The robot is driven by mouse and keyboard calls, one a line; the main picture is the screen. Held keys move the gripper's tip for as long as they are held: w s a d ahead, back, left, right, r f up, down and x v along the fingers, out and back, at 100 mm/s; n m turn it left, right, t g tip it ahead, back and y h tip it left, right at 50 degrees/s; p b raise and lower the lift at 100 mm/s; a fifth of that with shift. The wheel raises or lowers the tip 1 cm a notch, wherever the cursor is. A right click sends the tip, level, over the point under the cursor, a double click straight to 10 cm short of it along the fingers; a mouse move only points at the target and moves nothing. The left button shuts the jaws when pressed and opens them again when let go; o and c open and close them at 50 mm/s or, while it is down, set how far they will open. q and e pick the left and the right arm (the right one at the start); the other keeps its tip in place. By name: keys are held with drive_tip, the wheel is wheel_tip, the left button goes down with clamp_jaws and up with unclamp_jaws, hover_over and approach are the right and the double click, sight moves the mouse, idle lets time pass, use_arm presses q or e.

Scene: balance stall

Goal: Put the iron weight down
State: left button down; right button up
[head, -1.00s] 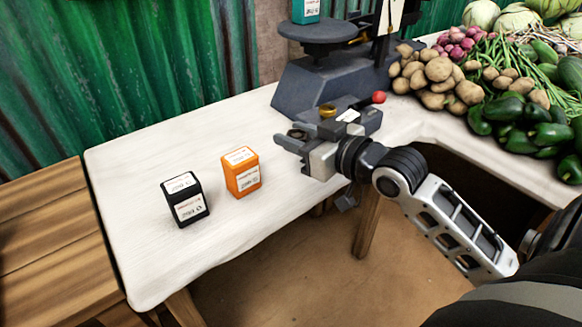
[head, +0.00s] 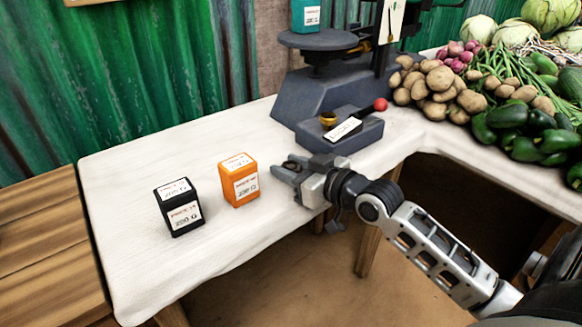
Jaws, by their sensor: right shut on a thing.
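My right gripper (head: 284,170) is shut on the iron weight (head: 291,167), a small dark thing mostly hidden between the fingers. It is over the white table (head: 225,245) near its front edge, right of the orange box and in front of the scale. I cannot tell whether the weight touches the table. My left gripper is not in view.
An orange box (head: 239,180) and a black box (head: 179,207) stand on the table. The dark scale (head: 318,95) stands behind, with a teal box (head: 305,15) on its pan and a brass weight (head: 328,119) on its front part. Vegetables fill the right.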

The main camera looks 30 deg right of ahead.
drive_tip(key=o, duration=1.1)
drive_tip(key=shift+c, duration=0.2)
drive_tip(key=shift+o, duration=0.7)
use_arm(q)
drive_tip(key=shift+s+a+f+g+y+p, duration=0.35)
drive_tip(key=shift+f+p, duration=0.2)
drive_tip(key=shift+p, duration=0.3)
use_arm(e)
drive_tip(key=v, duration=1.2)
